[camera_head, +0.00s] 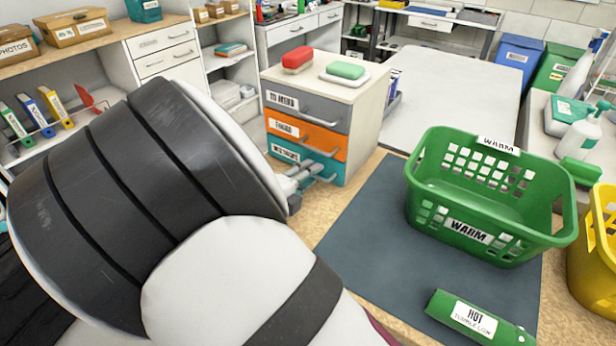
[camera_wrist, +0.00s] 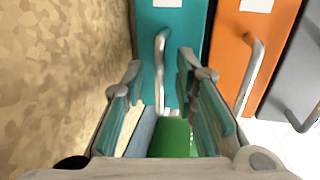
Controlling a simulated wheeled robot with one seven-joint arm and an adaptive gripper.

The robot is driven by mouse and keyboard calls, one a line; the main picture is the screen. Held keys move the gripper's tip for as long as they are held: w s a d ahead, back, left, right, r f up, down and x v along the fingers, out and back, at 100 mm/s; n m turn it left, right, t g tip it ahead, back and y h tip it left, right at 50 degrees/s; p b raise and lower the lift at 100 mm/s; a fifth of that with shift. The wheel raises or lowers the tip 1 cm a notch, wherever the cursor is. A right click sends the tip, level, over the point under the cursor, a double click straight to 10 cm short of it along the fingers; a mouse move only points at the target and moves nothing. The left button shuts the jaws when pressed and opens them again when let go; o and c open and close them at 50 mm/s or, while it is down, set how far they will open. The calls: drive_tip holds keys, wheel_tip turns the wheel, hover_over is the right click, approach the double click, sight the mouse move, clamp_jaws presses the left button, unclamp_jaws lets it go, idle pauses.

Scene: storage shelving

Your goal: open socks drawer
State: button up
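A small drawer unit (camera_head: 357,127) stands on the worktop, with a grey top drawer (camera_head: 338,116) labelled TO MEND, an orange middle drawer (camera_head: 325,144) and a teal bottom drawer (camera_head: 325,168). The lower two labels are too small to read, so I cannot tell which is the socks drawer. All three look shut. My gripper (camera_head: 306,174) is at the teal drawer, partly hidden by my arm. In the wrist view, my gripper (camera_wrist: 160,78) is open, with the teal drawer's handle (camera_wrist: 159,65) between its fingertips. I see no clear grip on it.
A red block (camera_head: 297,59) and a green block (camera_head: 345,70) on a white dish sit atop the unit. A green WARM basket (camera_head: 490,190) stands on a dark mat (camera_head: 360,228) to the right. A green HOT tube (camera_head: 475,318) lies in front. Shelves stand at left.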

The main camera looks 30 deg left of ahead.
clamp_jaws()
drive_tip(key=p+v, duration=0.2)
drive_tip(key=v, duration=0.2)
drive_tip(key=f+p+v, duration=0.1)
drive_tip(key=p+v, duration=0.1)
drive_tip(key=v, duration=0.2)
drive_tip(key=f+p+v, duration=0.1)
drive_tip(key=p+v, duration=0.1)
drive_tip(key=v, duration=0.2)
drive_tip(key=shift+s+a+f+p, duration=0.1)
drive_tip(key=shift+s+f+p, duration=0.1)
drive_tip(key=shift+s+p, duration=0.15)
drive_tip(key=shift+s+f, duration=0.15)
drive_tip(key=shift+s, duration=0.4)
unclamp_jaws()
